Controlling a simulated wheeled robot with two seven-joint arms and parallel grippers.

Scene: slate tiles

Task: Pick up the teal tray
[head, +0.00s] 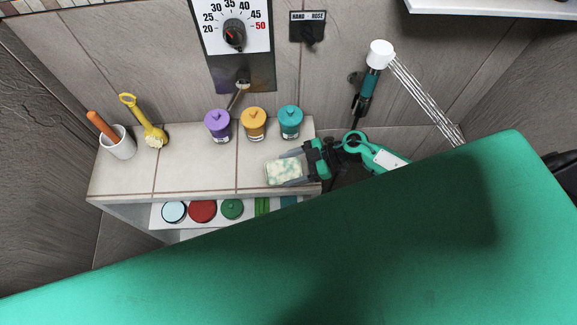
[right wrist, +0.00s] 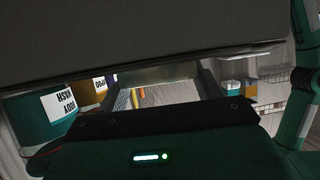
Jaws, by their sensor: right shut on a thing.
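The teal tray (head: 285,171) seems to be the small pale rectangular piece mottled with teal-green, at the front right of the tiled ledge in the head view. My right gripper (head: 291,168) reaches in from the right, its grey fingers along the piece's far and near sides, shut on it. Whether its underside touches the ledge I cannot tell. In the right wrist view the gripper (right wrist: 165,92) has a finger on each side, with a dim grey-green surface between them. My left gripper is not in view.
Purple (head: 218,125), orange (head: 254,123) and teal (head: 290,121) jars stand behind on the ledge (head: 195,172). A running shower head (head: 379,55) is at right. Below, a shelf holds a red disc (head: 202,211).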

